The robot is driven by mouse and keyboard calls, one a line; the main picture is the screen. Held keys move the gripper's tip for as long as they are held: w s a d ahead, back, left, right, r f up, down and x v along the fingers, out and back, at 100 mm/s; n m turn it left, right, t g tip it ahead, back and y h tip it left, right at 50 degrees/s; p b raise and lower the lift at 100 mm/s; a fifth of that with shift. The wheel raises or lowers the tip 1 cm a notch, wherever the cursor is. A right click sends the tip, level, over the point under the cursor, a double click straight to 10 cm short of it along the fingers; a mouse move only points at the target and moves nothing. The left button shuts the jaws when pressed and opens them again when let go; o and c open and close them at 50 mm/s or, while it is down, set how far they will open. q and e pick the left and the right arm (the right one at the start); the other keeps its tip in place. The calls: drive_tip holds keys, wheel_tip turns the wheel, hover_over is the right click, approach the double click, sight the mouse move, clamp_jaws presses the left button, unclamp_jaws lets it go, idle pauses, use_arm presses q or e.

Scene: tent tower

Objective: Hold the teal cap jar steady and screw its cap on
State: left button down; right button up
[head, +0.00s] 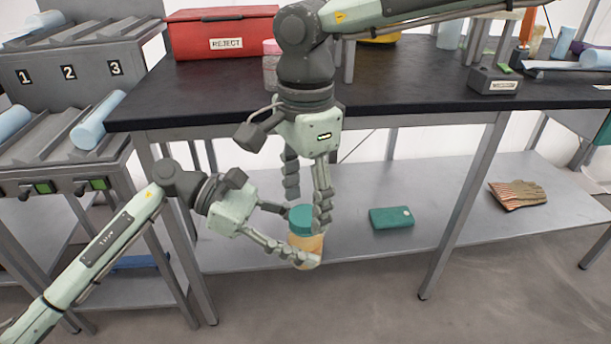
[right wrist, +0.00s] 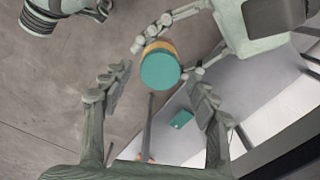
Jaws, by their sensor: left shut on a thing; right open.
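The teal cap jar (head: 306,248) has a tan-orange body and is held in the air in front of the table's lower shelf. Its teal cap (head: 301,218) sits on top of the jar; whether it is screwed down cannot be told. My left gripper (head: 297,236) is shut on the jar body from the left. My right gripper (head: 306,208) points down from above, open, with its fingers near the cap. In the right wrist view the cap (right wrist: 160,70) shows ahead of the open right fingers (right wrist: 160,100), apart from them.
The black table top (head: 400,85) lies behind my right arm, with a red REJECT bin (head: 220,42) on it. On the lower shelf (head: 350,240) are a teal case (head: 391,218) and striped gloves (head: 518,195). A numbered rack (head: 75,75) stands at left.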

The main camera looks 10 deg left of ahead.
drive_tip(key=shift+f, duration=0.75)
drive_tip(key=shift+c, duration=0.3)
drive_tip(key=c, duration=1.1)
drive_tip(key=m, duration=0.5)
drive_tip(key=shift+c, duration=0.2)
drive_tip(key=m, duration=0.6)
drive_tip(key=shift+m, duration=0.3)
drive_tip(key=o, duration=1.4)
